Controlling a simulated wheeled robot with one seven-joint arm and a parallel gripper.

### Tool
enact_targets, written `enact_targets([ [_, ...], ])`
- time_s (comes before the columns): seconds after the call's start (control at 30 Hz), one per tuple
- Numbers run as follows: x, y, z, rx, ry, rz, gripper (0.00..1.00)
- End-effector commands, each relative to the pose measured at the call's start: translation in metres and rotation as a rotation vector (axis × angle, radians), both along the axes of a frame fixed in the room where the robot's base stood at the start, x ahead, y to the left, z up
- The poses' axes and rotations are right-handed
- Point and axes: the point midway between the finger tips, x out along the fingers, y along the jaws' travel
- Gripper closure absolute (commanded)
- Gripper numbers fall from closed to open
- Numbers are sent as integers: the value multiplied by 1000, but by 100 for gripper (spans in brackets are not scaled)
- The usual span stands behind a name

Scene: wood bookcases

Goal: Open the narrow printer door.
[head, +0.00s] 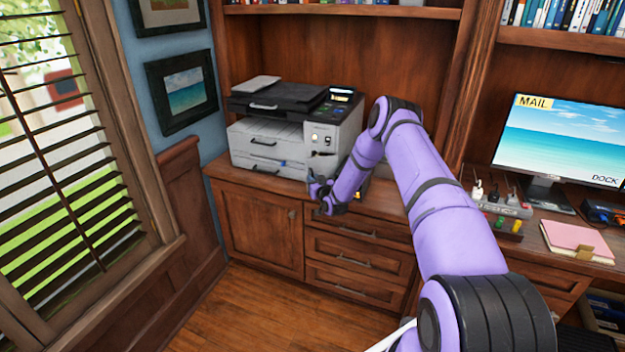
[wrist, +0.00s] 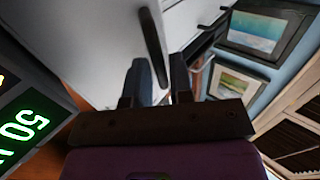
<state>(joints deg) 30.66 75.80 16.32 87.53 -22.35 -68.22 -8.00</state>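The grey and black printer (head: 292,125) stands on the wood cabinet. Its narrow front door (head: 322,132) seems to be the light panel on the right, with a dark handle (head: 323,153) low on it; it looks shut. My gripper (head: 313,184) is just below and in front of that panel. In the wrist view my gripper (wrist: 159,70) has its two dark fingers apart. A dark bar handle (wrist: 153,45) on a pale panel (wrist: 100,40) reaches down between the fingers in the picture. I cannot tell whether they touch it.
The cabinet (head: 262,225) with drawers is under the printer. A blinded window (head: 60,150) is at left. A monitor (head: 555,140) and pink folder (head: 577,243) are on the right desk. A green-lit display (wrist: 25,125) is at left in the wrist view. The floor (head: 265,305) in front is clear.

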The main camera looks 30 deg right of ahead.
Motion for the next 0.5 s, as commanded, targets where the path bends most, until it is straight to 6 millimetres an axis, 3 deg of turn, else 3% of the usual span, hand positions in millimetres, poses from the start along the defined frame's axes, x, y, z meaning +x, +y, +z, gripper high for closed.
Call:
enact_targets([
  [0.2, 12, -1, 1, 0, 0, 0, 79],
  [0.47, 13, -1, 1, 0, 0, 0, 79],
  [0.5, 13, -1, 1, 0, 0, 0, 88],
])
